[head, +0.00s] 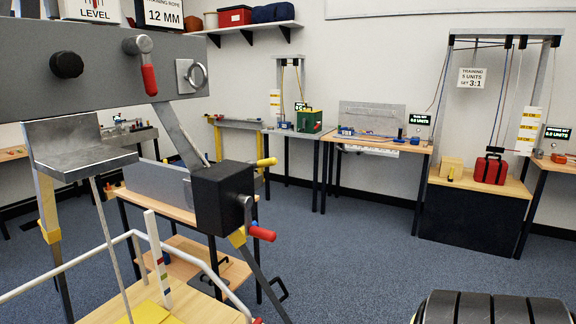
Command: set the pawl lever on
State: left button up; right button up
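A grey beam fills the upper left of the head view. On it a lever with a red grip (148,78) hangs down from a round metal pivot. Below, a black winch box (222,198) sits on a slanted grey leg, with a red-gripped crank (262,234) on its right side and a short yellow handle (266,162) at its upper right. No label shows which of these is the pawl lever, so I cannot tell. Neither of my grippers is in view.
The beam also carries a black knob (67,65) and a metal ring plate (191,76). A white rail (62,268) and a wooden platform (190,306) lie lower left. Benches and a pulley frame with a red case (489,170) line the back. Blue carpet (340,235) is clear in the middle.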

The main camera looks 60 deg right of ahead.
aim_at(270, 161)
jog(key=z, duration=2.85)
jog(key=i, duration=2.6)
jog(key=u, duration=2.95)
jog(key=i, duration=0.55)
jog(key=u, duration=0.1)
